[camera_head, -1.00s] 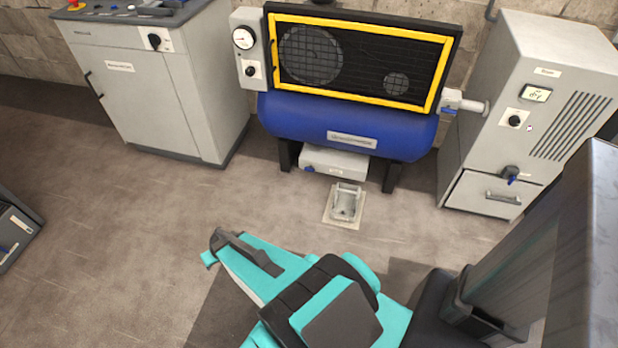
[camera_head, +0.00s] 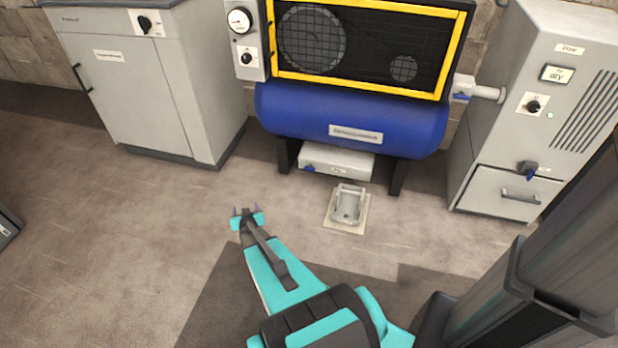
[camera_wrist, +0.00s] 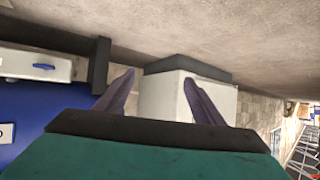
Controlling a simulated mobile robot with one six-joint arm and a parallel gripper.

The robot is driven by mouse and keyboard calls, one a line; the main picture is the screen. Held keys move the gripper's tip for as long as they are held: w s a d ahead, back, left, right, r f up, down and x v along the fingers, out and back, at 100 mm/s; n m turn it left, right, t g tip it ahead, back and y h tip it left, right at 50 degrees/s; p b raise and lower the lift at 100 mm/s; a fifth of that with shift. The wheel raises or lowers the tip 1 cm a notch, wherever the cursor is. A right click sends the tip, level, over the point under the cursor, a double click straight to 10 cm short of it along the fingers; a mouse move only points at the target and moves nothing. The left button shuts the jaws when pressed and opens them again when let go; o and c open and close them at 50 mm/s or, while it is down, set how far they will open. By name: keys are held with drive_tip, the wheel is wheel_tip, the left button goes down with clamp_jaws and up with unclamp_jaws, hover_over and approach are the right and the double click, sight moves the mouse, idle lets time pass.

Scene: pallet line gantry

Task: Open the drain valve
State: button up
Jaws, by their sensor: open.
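A white box (camera_head: 337,161) sits under the blue tank (camera_head: 352,118), with a small blue handle (camera_head: 310,168) at its left front. The box (camera_wrist: 20,62) and its handle (camera_wrist: 43,66) also show at the left of the wrist view. The box's label is too small to read, so I cannot tell for sure that this is the drain valve. My gripper (camera_head: 247,211) is open and empty, above the floor, left of and nearer than the box, touching nothing.
A pedal-like metal fitting (camera_head: 348,206) stands on a floor plate in front of the tank. A grey cabinet (camera_head: 130,85) is at the left, and the dryer cabinet (camera_head: 500,110) at the right. Dark tank legs (camera_head: 397,178) flank the box.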

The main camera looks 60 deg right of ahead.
drive_tip(key=s+d+f+m+g+h+b, duration=0.1)
drive_tip(key=s+d+f+m+h+b, duration=0.15)
drive_tip(key=d, duration=0.45)
drive_tip(key=s+d+f+m+h+b, duration=0.1)
drive_tip(key=s+d+h+b, duration=0.2)
drive_tip(key=d, duration=0.4)
drive_tip(key=m+g+h+b, duration=0.3)
drive_tip(key=h+b, duration=0.1)
drive_tip(key=b, duration=0.3)
approach(308, 169)
drive_tip(key=v, duration=0.5)
drive_tip(key=shift+s+d+f, duration=0.1)
drive_tip(key=shift+d+f, duration=0.05)
drive_tip(key=shift+d, duration=0.1)
drive_tip(key=shift+n, duration=0.25)
drive_tip(key=shift+b+x, duration=1.85)
drive_tip(key=shift+x, duration=5)
